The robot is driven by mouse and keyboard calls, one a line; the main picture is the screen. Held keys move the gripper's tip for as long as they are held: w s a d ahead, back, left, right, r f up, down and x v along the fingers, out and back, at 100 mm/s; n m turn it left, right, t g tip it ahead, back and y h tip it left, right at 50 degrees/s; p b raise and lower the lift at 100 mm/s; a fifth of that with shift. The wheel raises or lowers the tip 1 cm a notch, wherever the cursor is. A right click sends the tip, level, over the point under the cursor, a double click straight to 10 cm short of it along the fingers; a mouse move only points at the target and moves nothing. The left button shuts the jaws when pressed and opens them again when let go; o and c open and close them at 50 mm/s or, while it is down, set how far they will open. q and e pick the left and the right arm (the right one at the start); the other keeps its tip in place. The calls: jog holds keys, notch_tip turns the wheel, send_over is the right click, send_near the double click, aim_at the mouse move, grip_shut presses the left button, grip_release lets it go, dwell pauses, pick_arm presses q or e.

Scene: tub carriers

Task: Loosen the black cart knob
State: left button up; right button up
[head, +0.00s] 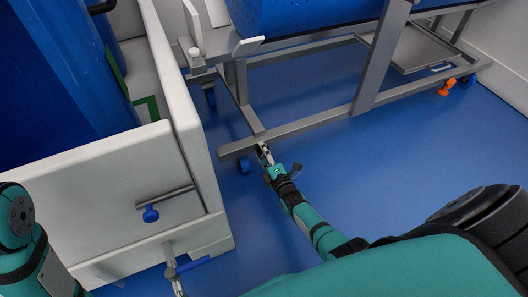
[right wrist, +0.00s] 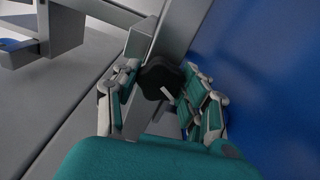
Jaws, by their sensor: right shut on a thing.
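The black cart knob (right wrist: 160,78) is a dark, rounded knob beside a grey metal bar in the right wrist view. My right gripper (right wrist: 163,88) has its fingers on both sides of the knob and is shut on it. In the head view my right gripper (head: 265,156) reaches low to the end of the cart's grey frame (head: 310,124), and the knob cannot be made out there. My left arm (head: 38,255) shows at the lower left of the head view, but its gripper is out of view.
A blue tub (head: 300,14) rests on the cart. A white-walled carrier (head: 95,195) with blue-handled metal rods stands close on the left. An orange caster (head: 446,88) is at the far right. Blue floor (head: 400,165) is open right of my right arm.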

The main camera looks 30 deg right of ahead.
dwell(0.3)
jog(key=o, duration=1.2)
